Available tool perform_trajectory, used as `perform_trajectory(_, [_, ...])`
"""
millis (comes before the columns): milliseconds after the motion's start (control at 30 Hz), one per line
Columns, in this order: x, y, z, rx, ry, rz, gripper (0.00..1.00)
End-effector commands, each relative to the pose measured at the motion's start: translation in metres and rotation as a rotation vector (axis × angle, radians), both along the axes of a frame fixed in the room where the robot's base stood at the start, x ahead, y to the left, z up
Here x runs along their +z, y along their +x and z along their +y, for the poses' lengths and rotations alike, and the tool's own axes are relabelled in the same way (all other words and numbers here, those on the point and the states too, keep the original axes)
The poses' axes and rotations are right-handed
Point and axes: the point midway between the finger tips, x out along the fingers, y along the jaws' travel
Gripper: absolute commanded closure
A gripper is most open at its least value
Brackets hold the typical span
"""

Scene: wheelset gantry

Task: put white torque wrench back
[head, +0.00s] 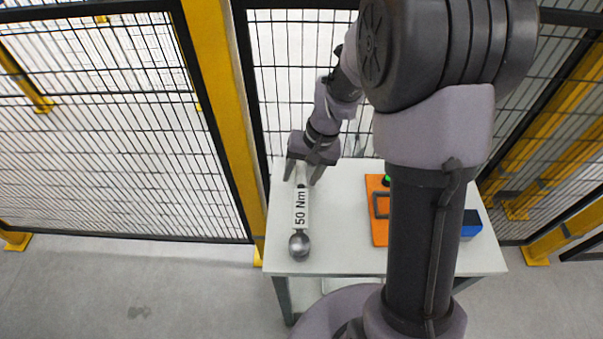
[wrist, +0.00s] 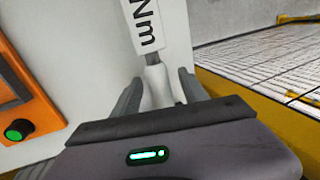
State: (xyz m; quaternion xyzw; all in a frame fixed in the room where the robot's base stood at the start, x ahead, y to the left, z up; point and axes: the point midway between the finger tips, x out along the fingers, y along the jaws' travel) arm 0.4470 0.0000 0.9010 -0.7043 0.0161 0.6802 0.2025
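The white torque wrench (head: 300,208), labelled "50 Nm", lies lengthwise on the white table (head: 340,255), with its round metal head toward the front edge. In the wrist view, the wrench (wrist: 158,82) runs up the middle, its handle end near my gripper. My gripper (head: 302,178) is at the handle end, at the far left of the table. In the wrist view, my gripper (wrist: 158,86) is open, one finger on each side of the handle, with a visible gap on the left. Whether the fingers touch the handle cannot be told.
An orange device (head: 379,233) with a green button stands on the table right of the wrench; it also shows in the wrist view (wrist: 28,100). A blue item (head: 471,222) lies further right, partly behind my arm. Yellow posts (head: 222,90) and mesh fencing close off the back and sides.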

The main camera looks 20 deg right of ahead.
Motion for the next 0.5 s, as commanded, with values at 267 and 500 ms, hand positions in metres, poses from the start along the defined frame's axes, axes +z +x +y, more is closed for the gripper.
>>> perform_trajectory(267, [0.005, 0.000, -0.001, 0.000, 0.000, 0.000, 0.49])
perform_trajectory(500, [0.074, -0.004, -0.018, -0.002, -0.001, -0.004, 0.49])
